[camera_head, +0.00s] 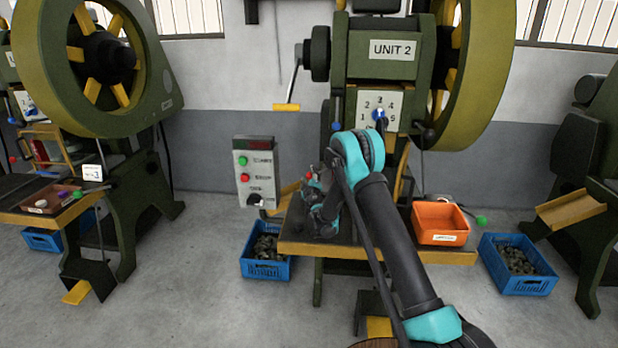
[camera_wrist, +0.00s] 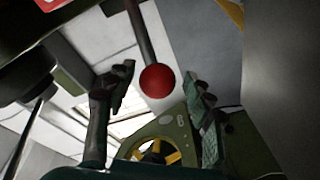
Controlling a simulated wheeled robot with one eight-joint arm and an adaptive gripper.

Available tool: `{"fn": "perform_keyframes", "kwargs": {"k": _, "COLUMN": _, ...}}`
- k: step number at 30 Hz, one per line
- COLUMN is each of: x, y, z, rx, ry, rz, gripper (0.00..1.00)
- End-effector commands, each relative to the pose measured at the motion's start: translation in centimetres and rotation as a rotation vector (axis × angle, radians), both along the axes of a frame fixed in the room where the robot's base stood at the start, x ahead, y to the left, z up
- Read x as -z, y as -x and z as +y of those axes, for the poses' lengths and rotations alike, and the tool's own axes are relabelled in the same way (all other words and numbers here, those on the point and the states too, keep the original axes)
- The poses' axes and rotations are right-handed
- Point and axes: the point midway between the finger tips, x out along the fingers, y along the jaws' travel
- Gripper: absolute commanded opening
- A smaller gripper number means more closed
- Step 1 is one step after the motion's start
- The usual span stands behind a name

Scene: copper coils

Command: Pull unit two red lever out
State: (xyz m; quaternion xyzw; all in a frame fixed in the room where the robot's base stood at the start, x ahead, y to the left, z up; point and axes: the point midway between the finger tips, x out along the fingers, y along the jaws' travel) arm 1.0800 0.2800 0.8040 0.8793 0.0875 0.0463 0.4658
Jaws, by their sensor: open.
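The red lever's round knob (camera_wrist: 157,81) shows in the wrist view at the end of a dark rod (camera_wrist: 141,32) that comes from the top. My gripper (camera_wrist: 160,76) is open, with one finger to the left of the knob and one to the right. Gaps show on both sides, so neither finger visibly touches it. In the head view my gripper (camera_head: 313,186) is at the left front of the Unit 2 press (camera_head: 350,62). A small red spot (camera_head: 308,176) beside it seems to be the knob. My arm hides much of the press's lower middle.
A control box (camera_head: 255,172) with buttons stands left of my gripper. The press's table (camera_head: 295,247) carries an orange bin (camera_head: 440,223) at right. Blue crates (camera_head: 266,270) and (camera_head: 535,284) stand on the floor on either side. Another press (camera_head: 150,95) is at left.

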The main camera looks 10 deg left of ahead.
Motion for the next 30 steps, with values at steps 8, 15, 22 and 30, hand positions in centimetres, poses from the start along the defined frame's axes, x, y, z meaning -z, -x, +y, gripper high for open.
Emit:
{"fn": "perform_keyframes", "kwargs": {"k": 8, "x": 0.0, "y": 1.4, "z": -0.3, "rx": 0.000, "ry": 0.000, "rz": 0.000, "gripper": 0.53}}
{"fn": "perform_keyframes", "kwargs": {"k": 15, "x": 0.0, "y": 6.0, "z": -1.2, "rx": 0.000, "ry": 0.000, "rz": 0.000, "gripper": 0.53}}
{"fn": "perform_keyframes", "kwargs": {"k": 22, "x": 0.0, "y": 10.0, "z": -1.9, "rx": -0.001, "ry": 0.000, "rz": 0.000, "gripper": 0.53}}
{"fn": "perform_keyframes", "kwargs": {"k": 30, "x": 0.0, "y": 11.8, "z": -2.3, "rx": 0.000, "ry": 0.000, "rz": 0.000, "gripper": 0.53}}
